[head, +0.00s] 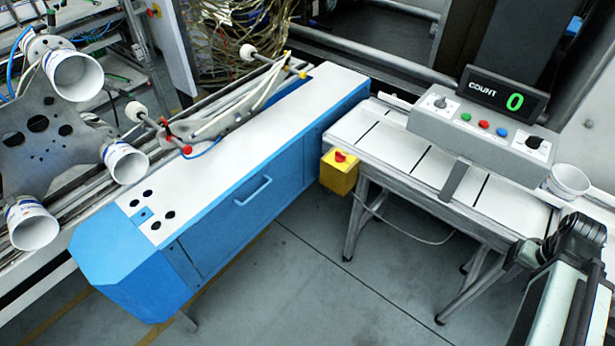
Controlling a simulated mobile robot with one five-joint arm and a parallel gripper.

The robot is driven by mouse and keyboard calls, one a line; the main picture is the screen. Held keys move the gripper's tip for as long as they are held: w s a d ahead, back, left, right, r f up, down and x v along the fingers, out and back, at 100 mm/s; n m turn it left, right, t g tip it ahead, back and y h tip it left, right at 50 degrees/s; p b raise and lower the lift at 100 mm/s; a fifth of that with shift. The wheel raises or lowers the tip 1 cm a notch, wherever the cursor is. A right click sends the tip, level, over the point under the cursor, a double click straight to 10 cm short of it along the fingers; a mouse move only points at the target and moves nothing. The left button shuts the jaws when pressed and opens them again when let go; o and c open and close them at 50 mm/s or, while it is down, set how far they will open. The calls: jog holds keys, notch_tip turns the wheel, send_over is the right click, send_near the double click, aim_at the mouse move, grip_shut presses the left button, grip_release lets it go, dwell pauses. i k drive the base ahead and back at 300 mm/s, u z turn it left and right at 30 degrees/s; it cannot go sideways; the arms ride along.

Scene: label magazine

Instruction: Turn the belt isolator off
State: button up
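A yellow box (338,176) with a red rotary knob (340,156) on top, which looks like the belt isolator, is at the near left end of the white conveyor belt (417,161). The knob's exact setting is too small to read. My arm shows at the lower right with a dark end part (577,238), which may be my gripper. It is beside the right end of the belt, well apart from the yellow box. Its fingers cannot be made out, and I see nothing held.
A grey control panel (475,140) with dials, coloured buttons and a display (505,95) reading COUNT 0 stands over the belt. A white cup (568,180) is at the belt's right end. A blue and white machine (222,190) fills the left. The floor (310,275) between is clear.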

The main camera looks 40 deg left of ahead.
aim_at(340, 156)
jog(key=u, duration=1.4)
jog(key=k, duration=0.4)
jog(key=u, duration=0.45)
jog(key=i, duration=1.2)
jog(key=z, duration=0.6)
